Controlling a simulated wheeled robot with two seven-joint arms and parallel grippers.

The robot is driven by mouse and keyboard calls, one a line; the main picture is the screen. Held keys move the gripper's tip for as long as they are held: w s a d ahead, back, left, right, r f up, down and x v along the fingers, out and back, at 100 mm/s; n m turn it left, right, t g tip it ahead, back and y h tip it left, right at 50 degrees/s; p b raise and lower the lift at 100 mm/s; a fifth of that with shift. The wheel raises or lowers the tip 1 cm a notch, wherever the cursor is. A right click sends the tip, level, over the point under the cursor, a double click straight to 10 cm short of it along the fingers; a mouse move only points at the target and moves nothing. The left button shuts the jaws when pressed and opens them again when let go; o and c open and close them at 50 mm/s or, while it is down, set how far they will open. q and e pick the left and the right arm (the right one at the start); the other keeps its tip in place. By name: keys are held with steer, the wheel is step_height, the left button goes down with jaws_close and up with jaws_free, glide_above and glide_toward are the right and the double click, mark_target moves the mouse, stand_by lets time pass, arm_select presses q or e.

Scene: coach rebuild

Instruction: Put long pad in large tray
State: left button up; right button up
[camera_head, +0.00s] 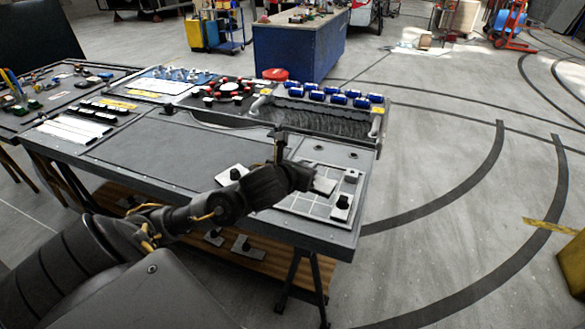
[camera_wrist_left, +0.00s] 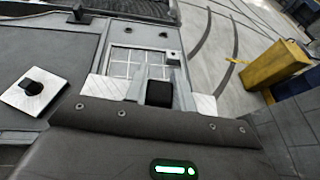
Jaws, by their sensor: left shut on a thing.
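My left gripper (camera_head: 314,181) is shut on the black knob (camera_wrist_left: 159,93) of a long pale pad, and the pad's ends show either side of the fingers in the left wrist view (camera_wrist_left: 206,104). In the head view part of the pad (camera_head: 324,186) shows beyond the gripper, over a pale tray with a gridded floor (camera_head: 308,206) at the table's right end. I cannot tell whether the pad touches the tray. The tray's grid also shows in the left wrist view (camera_wrist_left: 120,68). My right gripper is out of view.
A smaller pad with a black knob (camera_head: 341,207) is at the tray's right side. A square knobbed pad (camera_wrist_left: 30,98) lies on the table left of the tray. A dark bin with pale handles (camera_head: 325,118) and blue cylinders (camera_head: 338,98) are behind. The table's middle is clear.

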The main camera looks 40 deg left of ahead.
arm_select(q)
steer(key=w+d+r+m+h, duration=0.2)
steer(key=w+d+r, duration=0.1)
steer(key=d+r, duration=0.6)
steer(key=shift+d+h, duration=0.3)
steer(key=shift+d, duration=2.05)
